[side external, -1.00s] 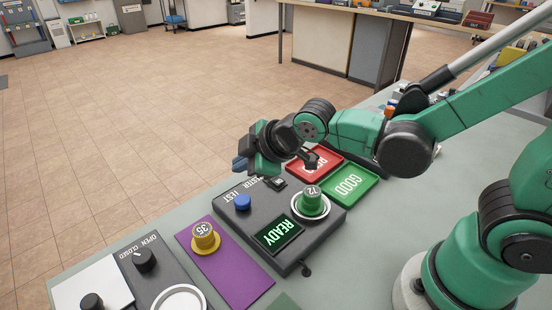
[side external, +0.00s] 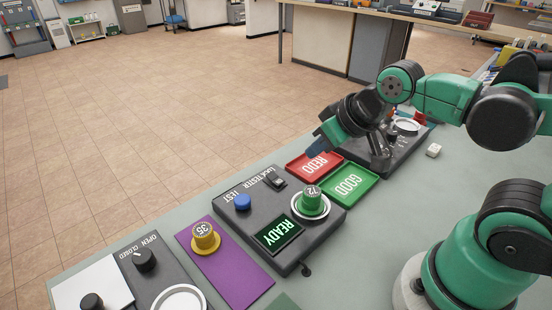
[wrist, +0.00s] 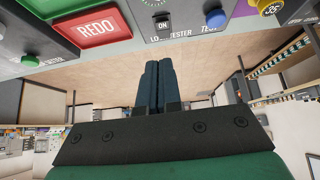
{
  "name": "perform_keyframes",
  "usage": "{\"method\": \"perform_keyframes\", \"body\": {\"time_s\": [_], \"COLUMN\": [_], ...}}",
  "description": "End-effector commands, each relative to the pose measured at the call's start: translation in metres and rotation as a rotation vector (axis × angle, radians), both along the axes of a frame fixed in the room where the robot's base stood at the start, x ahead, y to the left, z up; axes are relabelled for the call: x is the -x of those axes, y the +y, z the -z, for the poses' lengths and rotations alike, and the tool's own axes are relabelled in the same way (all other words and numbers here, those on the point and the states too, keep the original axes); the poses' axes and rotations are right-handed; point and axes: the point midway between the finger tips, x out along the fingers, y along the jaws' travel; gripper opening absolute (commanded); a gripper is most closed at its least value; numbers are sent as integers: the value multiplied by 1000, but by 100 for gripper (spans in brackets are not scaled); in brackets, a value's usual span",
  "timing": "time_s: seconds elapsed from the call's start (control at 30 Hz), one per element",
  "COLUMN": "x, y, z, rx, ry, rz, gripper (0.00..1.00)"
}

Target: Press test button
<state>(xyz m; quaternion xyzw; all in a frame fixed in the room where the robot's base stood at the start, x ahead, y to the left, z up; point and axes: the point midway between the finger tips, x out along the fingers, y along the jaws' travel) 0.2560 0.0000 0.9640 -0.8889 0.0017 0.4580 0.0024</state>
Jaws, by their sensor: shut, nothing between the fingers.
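The blue test button (side external: 243,202) sits on the left part of the dark lock tester panel (side external: 262,216), beside the TEST label. It also shows in the wrist view (wrist: 215,18) at the top. The tester's display (side external: 279,236) reads READY in green. A green numbered cylinder (side external: 311,199) stands in a silver ring on the panel. A rocker switch (side external: 275,181) marked ON in the wrist view is near the panel's back edge. My gripper (side external: 322,137) is shut and empty, raised behind the red tray and well apart from the blue button. Its closed fingers (wrist: 160,83) show in the wrist view.
A red REDO tray (side external: 300,178) and a green GOOD tray (side external: 364,193) lie right of the tester. A yellow numbered cylinder (side external: 206,239) stands on a purple mat (side external: 241,286) at left. Another dark panel (side external: 417,150) lies behind my gripper.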

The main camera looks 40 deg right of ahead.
Motion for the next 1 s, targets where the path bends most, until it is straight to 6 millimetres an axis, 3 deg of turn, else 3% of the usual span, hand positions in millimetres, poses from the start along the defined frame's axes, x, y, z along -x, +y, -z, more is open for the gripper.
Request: {"method": "perform_keyframes", "body": {"time_s": [0.27, 0.43, 0.7, 1.0], "x": [-2, -13, -47, -75], "y": [2, 12, 45, 82], "z": [-2, -15, -42, -51], "rx": [-1, -16, -38, -17], "ry": [9, 83, 314, 523], "rz": [-6, -14, -23, -14], "gripper": [0, 0, 0, 0]}}
